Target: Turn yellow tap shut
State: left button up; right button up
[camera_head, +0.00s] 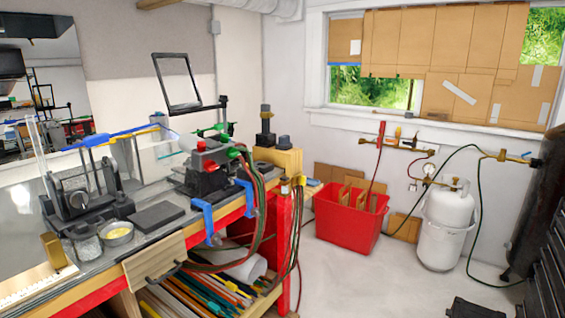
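I cannot make out for sure which part is the yellow tap. A small yellow piece (301,181) shows at the right end of the workbench, beside hanging hoses. A brass-yellow fitting (503,156) with a hose sits on the back wall at the right, above and beside the white gas tank (449,222). Both are too small to tell whether a tap is open or shut. Neither of my grippers is in view.
The workbench (150,246) with a torch (208,165) and tools fills the left. A red bin (350,222) stands on the floor by the back wall. Dark drawers (548,285) and a dark cylinder (535,210) stand at right. The middle floor is mostly clear; hoses hang across.

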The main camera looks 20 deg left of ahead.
aim_at(301, 179)
jog(key=i+z, duration=0.25)
jog(key=i, duration=1.75)
jog(key=i+l+u, duration=0.1)
jog(key=i+u, duration=0.35)
jog(key=i+l+u, duration=0.3)
jog(key=i+u, duration=0.15)
jog(key=i+l+u, duration=0.2)
jog(key=u, duration=0.3)
jog(key=i+l+u, duration=0.25)
jog(key=u, duration=0.25)
jog(key=i+l+u, duration=0.15)
jog(key=l+u, duration=0.35)
jog(key=i+l+u, duration=0.1)
jog(key=l+u, duration=0.25)
jog(key=u, duration=0.15)
jog(key=k+l+u, duration=0.1)
jog(key=l+u, duration=0.35)
jog(key=l, duration=0.35)
